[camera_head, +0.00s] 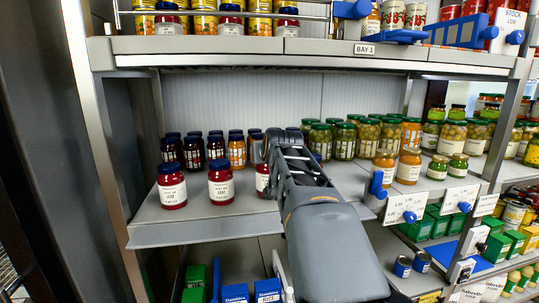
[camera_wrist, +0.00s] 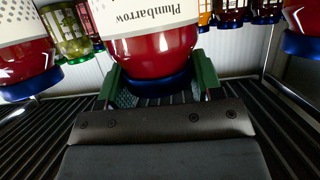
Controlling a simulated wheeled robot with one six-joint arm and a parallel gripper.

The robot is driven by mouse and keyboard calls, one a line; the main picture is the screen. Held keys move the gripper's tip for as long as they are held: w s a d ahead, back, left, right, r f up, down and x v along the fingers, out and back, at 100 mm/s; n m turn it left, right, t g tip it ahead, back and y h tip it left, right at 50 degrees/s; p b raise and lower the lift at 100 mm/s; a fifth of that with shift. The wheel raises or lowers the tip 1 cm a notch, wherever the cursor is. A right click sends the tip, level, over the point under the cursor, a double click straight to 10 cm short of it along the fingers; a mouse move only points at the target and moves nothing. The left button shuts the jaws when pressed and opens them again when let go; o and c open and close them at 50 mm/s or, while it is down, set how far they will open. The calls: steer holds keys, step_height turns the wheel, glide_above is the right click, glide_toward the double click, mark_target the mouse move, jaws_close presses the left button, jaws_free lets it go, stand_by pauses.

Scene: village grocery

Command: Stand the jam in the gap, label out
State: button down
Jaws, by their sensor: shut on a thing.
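My gripper (camera_head: 283,148) reaches over the middle shelf from the front. In the wrist view its green-padded fingers (camera_wrist: 160,88) are shut on a red jam jar (camera_wrist: 160,50) with a blue lid, near the lid. Its white label, reading "Plumbarrow", faces the wrist camera. In the head view my gripper hides much of that area; a red jar with a white label (camera_head: 262,182) shows partly at its left. Two more jam jars (camera_head: 172,187) and (camera_head: 220,184) stand upright at the front left, labels outward. I cannot tell whether the held jar touches the shelf.
Dark jars and orange jars (camera_head: 237,152) stand behind the front jam jars. Green-lidded olive jars (camera_head: 345,140) and orange jars (camera_head: 408,166) stand to the right. The upper shelf (camera_head: 220,46) hangs above. Bare shelf (camera_head: 190,228) shows along the front edge.

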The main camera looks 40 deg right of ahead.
steer(key=shift+w, duration=0.15)
steer(key=shift+f+b, duration=0.5)
stand_by(0.4)
steer(key=c, duration=0.5)
jaws_free()
steer(key=o, duration=0.3)
steer(key=shift+f, duration=0.1)
steer(key=b+v, duration=0.3)
steer(key=v, duration=1.1)
